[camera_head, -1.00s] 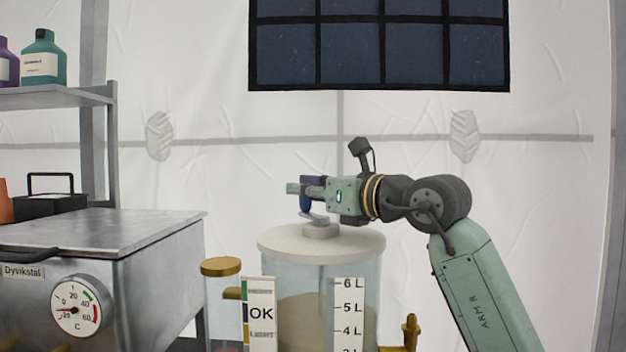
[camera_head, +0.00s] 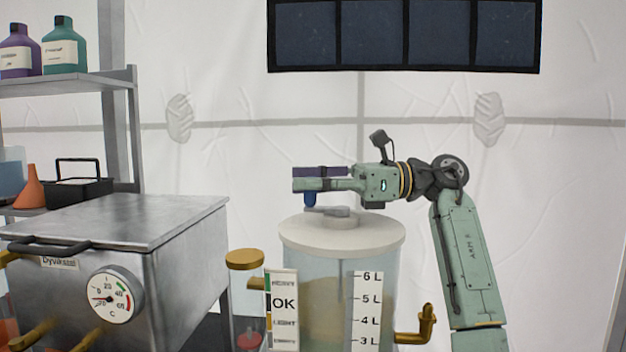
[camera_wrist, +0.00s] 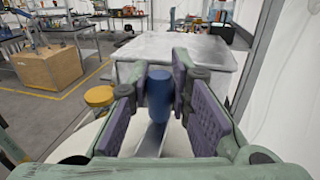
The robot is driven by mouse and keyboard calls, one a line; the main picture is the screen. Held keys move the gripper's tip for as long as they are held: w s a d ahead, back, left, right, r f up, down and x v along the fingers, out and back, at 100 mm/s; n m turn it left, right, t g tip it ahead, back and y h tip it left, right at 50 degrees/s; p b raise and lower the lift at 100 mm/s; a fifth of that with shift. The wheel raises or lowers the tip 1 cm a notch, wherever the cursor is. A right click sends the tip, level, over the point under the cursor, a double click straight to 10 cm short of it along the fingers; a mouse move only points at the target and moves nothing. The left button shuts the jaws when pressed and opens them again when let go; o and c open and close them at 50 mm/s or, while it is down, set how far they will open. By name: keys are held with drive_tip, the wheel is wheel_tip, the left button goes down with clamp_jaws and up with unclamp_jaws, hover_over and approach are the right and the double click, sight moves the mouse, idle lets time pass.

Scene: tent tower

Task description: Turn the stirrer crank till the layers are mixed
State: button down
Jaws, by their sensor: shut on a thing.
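The stirrer tank (camera_head: 325,290) is a clear vessel with a white lid (camera_head: 343,240). The crank's grey arm (camera_head: 325,211) points left from the hub on the lid, and its blue upright handle (camera_head: 309,200) stands at the end. My gripper (camera_head: 311,181) is over the lid's left side, shut on the handle. In the wrist view the handle (camera_wrist: 159,94) stands between the purple pads of my gripper (camera_wrist: 175,92), above the crank arm (camera_wrist: 152,140). Cloudy beige contents show through the wall; the layer borders are blurred.
An OK gauge strip (camera_head: 283,308) and a litre scale (camera_head: 367,310) stand at the tank front. A metal box (camera_head: 165,240) with a dial fills the left.

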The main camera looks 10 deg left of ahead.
drive_tip(key=shift+s+n+g+h, duration=0.3)
drive_tip(key=shift+n+g+h, duration=0.25)
drive_tip(key=shift+g, duration=0.4)
drive_tip(key=shift+s+n+g+h, duration=0.35)
drive_tip(key=shift+n+g, duration=0.45)
drive_tip(key=shift+g, duration=0.2)
drive_tip(key=shift+s+n+g+h, duration=0.35)
drive_tip(key=shift+n+g, duration=0.3)
drive_tip(key=shift+g, duration=0.3)
drive_tip(key=shift+d, duration=0.1)
drive_tip(key=shift+f, duration=0.1)
drive_tip(key=c, duration=1.5)
unclamp_jaws()
drive_tip(key=shift+o, duration=0.2)
drive_tip(key=shift+w, duration=0.1)
